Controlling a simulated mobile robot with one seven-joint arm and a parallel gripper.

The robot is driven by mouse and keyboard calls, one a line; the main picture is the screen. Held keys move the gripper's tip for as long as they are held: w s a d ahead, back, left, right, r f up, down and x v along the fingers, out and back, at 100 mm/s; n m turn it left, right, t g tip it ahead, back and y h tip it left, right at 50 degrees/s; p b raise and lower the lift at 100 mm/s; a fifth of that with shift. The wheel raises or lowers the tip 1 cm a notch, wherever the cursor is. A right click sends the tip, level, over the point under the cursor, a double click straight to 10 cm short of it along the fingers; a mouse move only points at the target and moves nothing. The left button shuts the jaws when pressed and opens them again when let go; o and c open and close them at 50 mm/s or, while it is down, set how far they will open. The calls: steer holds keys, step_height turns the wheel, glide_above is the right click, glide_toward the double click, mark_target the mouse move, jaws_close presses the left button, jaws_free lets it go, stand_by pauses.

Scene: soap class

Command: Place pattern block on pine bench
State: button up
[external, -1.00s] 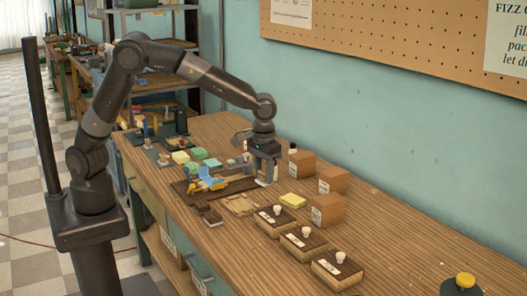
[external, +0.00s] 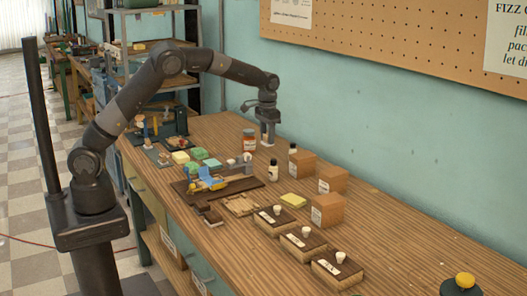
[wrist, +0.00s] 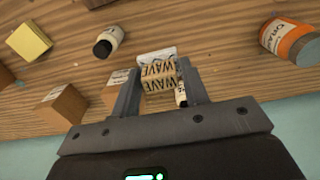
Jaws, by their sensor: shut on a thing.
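My gripper (external: 267,140) is at the back of the wood-grained bench (external: 400,235), near the wall. It is shut on a pattern block (wrist: 158,80), a small tan block with dark "WAVE" lettering and a pale end, held between both fingers in the wrist view. In the external view the block is small and hard to make out. I cannot tell whether it touches the bench top or hangs just above it.
A white dark-capped bottle (external: 273,170) stands in front of my gripper. Another bottle (external: 292,152) and brown boxes (external: 328,209) stand to the right. A dark board (external: 250,184) with tools and a yellow block (external: 293,200) lie nearer. The bench's right part is mostly clear.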

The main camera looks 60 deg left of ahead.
steer(key=s+a+f, duration=0.2)
steer(key=s, duration=0.3)
steer(key=s+a+f, duration=0.2)
steer(key=s+f, duration=0.1)
steer(key=s, duration=0.2)
steer(key=s+a+f, duration=0.2)
steer(key=s+a, duration=0.1)
steer(key=s, duration=0.2)
steer(key=shift+s+f, duration=0.15)
steer(key=shift+f, duration=0.15)
step_height(320, 180, up, 13)
steer(key=d, duration=0.1)
steer(key=s+d, duration=0.3)
steer(key=d, duration=0.8)
steer(key=s+d, duration=0.3)
steer(key=d, duration=0.8)
steer(key=s+d, duration=0.3)
steer(key=d, duration=0.8)
glide_above(265, 203)
steer(key=f, duration=1.2)
steer(key=shift+s+d+f, duration=0.15)
steer(key=shift+s+f, duration=0.05)
steer(key=shift+s, duration=0.05)
steer(key=shift+w+f, duration=0.1)
steer(key=shift+w, duration=0.05)
steer(key=shift+f, duration=2)
steer(key=shift+f, duration=0.1)
